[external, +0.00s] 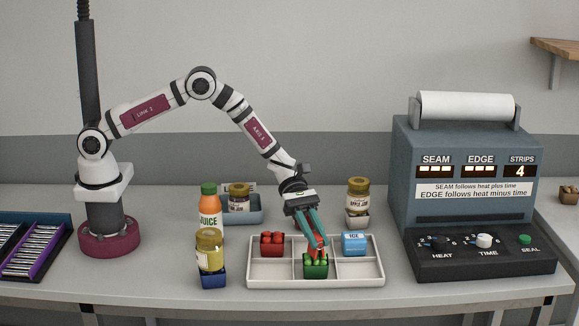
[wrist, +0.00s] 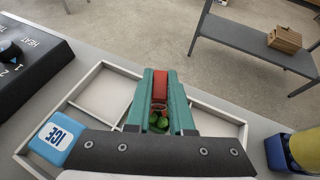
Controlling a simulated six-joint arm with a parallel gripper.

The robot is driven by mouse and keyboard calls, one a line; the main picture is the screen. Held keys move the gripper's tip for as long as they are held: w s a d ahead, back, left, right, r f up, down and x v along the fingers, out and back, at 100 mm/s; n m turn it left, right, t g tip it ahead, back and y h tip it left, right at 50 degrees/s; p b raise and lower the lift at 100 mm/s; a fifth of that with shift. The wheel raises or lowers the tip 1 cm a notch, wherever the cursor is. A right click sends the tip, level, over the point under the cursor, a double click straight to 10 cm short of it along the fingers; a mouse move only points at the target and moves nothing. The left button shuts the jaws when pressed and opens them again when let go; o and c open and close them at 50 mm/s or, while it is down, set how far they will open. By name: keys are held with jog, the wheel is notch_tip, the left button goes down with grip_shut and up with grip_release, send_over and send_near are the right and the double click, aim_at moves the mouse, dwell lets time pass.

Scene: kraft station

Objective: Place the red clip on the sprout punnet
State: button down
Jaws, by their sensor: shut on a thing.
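My gripper (external: 317,249) has teal fingers and points down over the white divided tray (external: 255,282). It is shut on the red clip (wrist: 160,84), which shows between the fingertips in the wrist view. The sprout punnet (external: 316,270) is a green box with round green sprouts, in the front middle compartment. The clip is right at the sprouts' top; I cannot tell whether it touches. In the wrist view the sprouts (wrist: 158,121) show between the fingers, and the rest of the punnet is hidden.
A red punnet (external: 272,244) stands in the tray's back left compartment and a blue ICE box (external: 355,243) in the back right. Juice (external: 209,211) and a jar (external: 209,249) stand left of the tray. The sealing machine (external: 455,185) is to the right.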

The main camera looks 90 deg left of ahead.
jog(key=shift+f, duration=0.3)
jog(key=c, duration=0.8)
grip_release()
jog(key=shift+f, duration=0.1)
